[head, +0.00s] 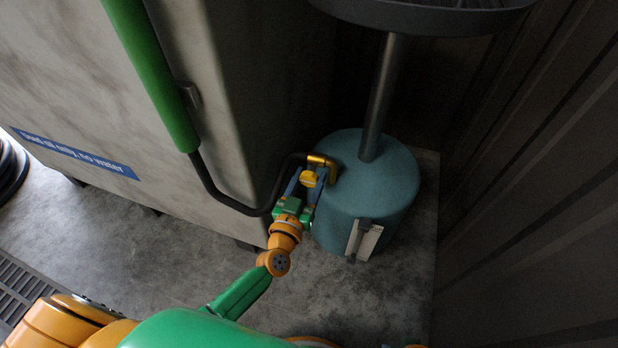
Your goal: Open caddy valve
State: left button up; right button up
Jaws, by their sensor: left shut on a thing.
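The caddy is a teal round drum (380,185) on the floor, with a grey post rising from its top to a wide dark pan (430,14). A yellow valve (310,178) with a brass-coloured pipe elbow (322,160) sits at the drum's upper left edge. My left gripper (309,180) reaches up from below, and its fingers are shut on the yellow valve handle. The fingers partly hide the valve, so its exact turn is hard to tell. My right gripper is not in view.
A black hose (230,204) loops from the valve to a green upright tube (150,70) on a large grey cabinet (70,60) with a blue label. A dark ribbed wall (530,190) stands close on the right. Concrete floor is open at lower left, beside a grate (22,290).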

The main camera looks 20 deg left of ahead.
pick_arm(q)
jog(key=shift+n, duration=0.7)
jog(key=n, duration=0.8)
jog(key=shift+n, duration=0.5)
jog(key=shift+n+b, duration=0.3)
jog(key=shift+n, duration=0.6)
jog(key=n, duration=0.3)
jog(key=shift+n+b, duration=0.35)
jog(key=shift+n, duration=0.55)
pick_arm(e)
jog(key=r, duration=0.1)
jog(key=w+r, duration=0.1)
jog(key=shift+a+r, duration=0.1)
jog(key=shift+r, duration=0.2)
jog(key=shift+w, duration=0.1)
